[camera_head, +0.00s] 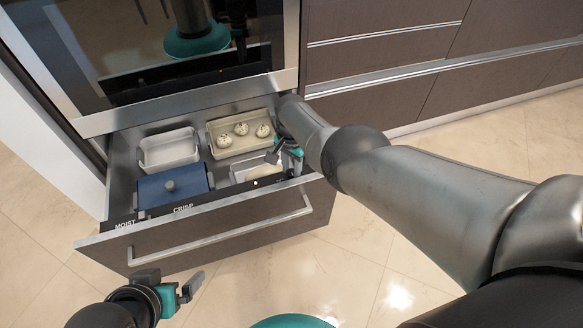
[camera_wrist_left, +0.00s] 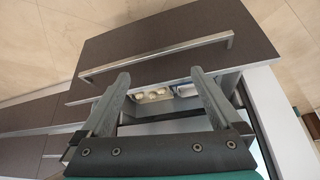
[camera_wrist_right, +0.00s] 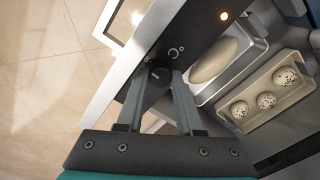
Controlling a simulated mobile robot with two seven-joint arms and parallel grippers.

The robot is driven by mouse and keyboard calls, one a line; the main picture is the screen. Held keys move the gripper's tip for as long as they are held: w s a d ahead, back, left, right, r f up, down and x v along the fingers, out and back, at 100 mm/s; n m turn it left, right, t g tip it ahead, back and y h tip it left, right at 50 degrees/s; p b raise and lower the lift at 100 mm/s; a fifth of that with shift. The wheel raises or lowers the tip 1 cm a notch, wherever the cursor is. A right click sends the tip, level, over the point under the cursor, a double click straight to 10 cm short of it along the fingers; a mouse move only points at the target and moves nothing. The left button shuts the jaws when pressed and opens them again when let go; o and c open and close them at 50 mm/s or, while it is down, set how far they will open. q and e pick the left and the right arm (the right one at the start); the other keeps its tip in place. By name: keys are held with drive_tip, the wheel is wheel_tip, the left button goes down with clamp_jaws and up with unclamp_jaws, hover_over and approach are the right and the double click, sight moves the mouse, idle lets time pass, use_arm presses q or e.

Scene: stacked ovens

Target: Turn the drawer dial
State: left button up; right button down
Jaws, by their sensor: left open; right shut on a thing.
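The drawer dial (camera_wrist_right: 158,74) is a dark round knob on the top edge of the open drawer's front panel, beside a small printed symbol. My right gripper (camera_wrist_right: 156,84) is shut on it, with one finger on each side. In the head view the right gripper (camera_head: 287,154) is at the drawer's right end, and the arm and gripper hide most of the dial. The drawer (camera_head: 225,229) is pulled out and has a long bar handle. My left gripper (camera_head: 178,293) is open and empty, in front of the drawer's left part; its spread fingers show in the left wrist view (camera_wrist_left: 160,76).
An oven (camera_head: 160,60) stands above. Floor in front is clear.

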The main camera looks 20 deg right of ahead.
drive_tip(key=c, duration=0.8)
unclamp_jaws()
drive_tip(key=shift+c, duration=0.2)
use_arm(q)
drive_tip(key=shift+f, duration=0.1)
use_arm(e)
drive_tip(key=shift+r+p, duration=0.75)
drive_tip(key=shift+r, duration=0.05)
wheel_tip(320, 180, up, 4)
drive_tip(key=p, duration=0.4)
drive_tip(key=shift+r, duration=0.25)
wheel_tip(320, 180, up, 5)
drive_tip(key=p, duration=0.4)
use_arm(q)
drive_tip(key=s+a+f+g+p, duration=0.1)
drive_tip(key=s+a+f, duration=0.1)
drive_tip(key=s+f, duration=0.2)
drive_tip(key=s+a+f+g+y+p, duration=0.1)
drive_tip(key=s+a+f, duration=0.2)
drive_tip(key=f, duration=0.7)
drive_tip(key=s+a+f+g+p, duration=0.1)
drive_tip(key=s+a+f+p, duration=0.1)
drive_tip(key=s+f, duration=0.3)
drive_tip(key=shift+s+a+f, duration=0.35)
drive_tip(key=shift+a+f, duration=0.2)
drive_tip(key=shift+f, duration=0.6)
use_arm(e)
wheel_tip(320, 180, up, 4)
hover_over(291, 172)
drive_tip(key=shift+r, duration=0.1)
